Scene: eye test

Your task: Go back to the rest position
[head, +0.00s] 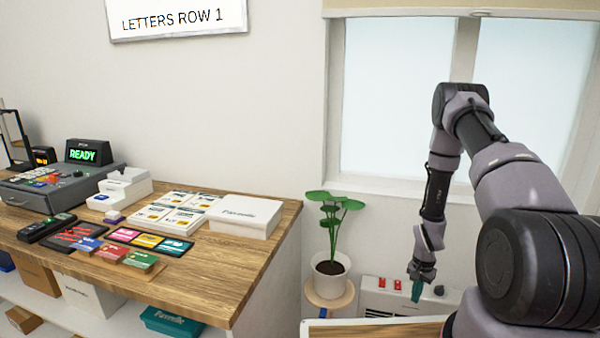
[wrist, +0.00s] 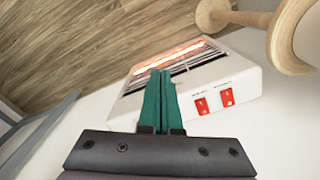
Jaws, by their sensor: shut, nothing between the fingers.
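My gripper (head: 416,290) hangs at the end of my arm on the right side of the head view, pointing down in front of a white heater. In the wrist view its two teal fingers (wrist: 161,75) are together with nothing between them. The white heater (wrist: 245,75) lies beyond the fingertips, with two red switches and a glowing orange bar behind its grille. The heater (head: 450,300) also shows in the head view below the window. I cannot tell whether the fingers touch it.
A potted plant (head: 329,268) on a round wooden stand (head: 330,300) is just left of the heater. A wooden counter (head: 225,270) with cards, boxes and a device reading READY (head: 83,154) fills the left. Wooden floor (wrist: 90,50) is clear in the wrist view.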

